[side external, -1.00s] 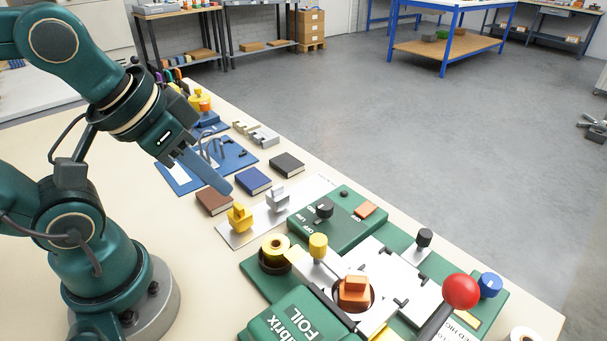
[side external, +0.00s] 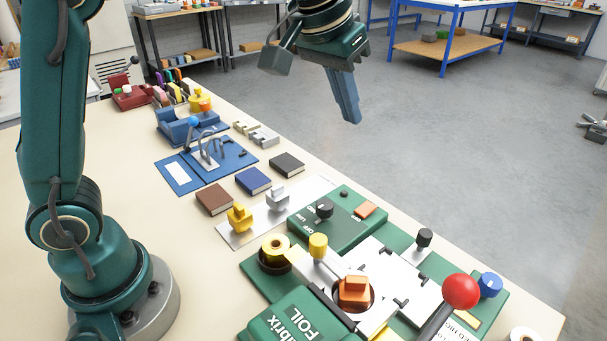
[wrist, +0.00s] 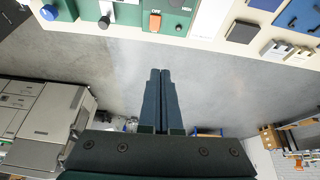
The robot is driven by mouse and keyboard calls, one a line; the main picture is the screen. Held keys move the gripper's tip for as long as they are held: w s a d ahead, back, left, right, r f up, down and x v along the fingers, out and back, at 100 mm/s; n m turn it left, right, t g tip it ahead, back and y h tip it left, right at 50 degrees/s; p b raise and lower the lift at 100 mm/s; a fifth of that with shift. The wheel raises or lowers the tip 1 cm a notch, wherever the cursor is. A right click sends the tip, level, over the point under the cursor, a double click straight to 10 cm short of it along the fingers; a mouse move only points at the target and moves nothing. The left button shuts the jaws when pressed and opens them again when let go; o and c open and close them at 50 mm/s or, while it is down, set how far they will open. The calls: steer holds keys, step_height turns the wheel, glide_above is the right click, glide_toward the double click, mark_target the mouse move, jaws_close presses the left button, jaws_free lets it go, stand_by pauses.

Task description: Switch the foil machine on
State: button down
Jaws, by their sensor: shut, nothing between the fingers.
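The green foil machine (side external: 262,291) stands at the front right of the bench in the side view. Its control box (side external: 345,228) carries a black knob (side external: 324,209) with white lettering around it, an orange rocker switch (side external: 364,209) and a small dark button (side external: 344,194). In the wrist view the orange switch (wrist: 155,21) and a black knob (wrist: 180,4) show at the top edge. My gripper (side external: 352,118) is shut and empty, high up, pointing down. It looks beyond the bench's far edge, apart from the machine. Its closed fingers (wrist: 160,72) also show in the wrist view.
The machine bears a red ball lever (side external: 460,292), a blue knob (side external: 490,284) and an orange block (side external: 354,290). Yellow and silver blocks (side external: 240,217) sit on a plate beside it. Books (side external: 253,181) and a blue jig (side external: 188,172) lie further back.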

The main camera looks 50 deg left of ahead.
mark_target(370, 204)
steer(key=shift+m+g, duration=0.3)
steer(key=shift+g, duration=0.3)
steer(key=f, duration=0.1)
steer(key=w+d+f, duration=0.1)
steer(key=f, duration=0.2)
steer(key=shift+w+d+f, duration=0.25)
steer(key=shift+w+d, duration=0.15)
steer(key=shift+f, duration=0.1)
steer(key=x, duration=1.3)
steer(key=shift+s+f, duration=0.2)
steer(key=shift+f, duration=0.25)
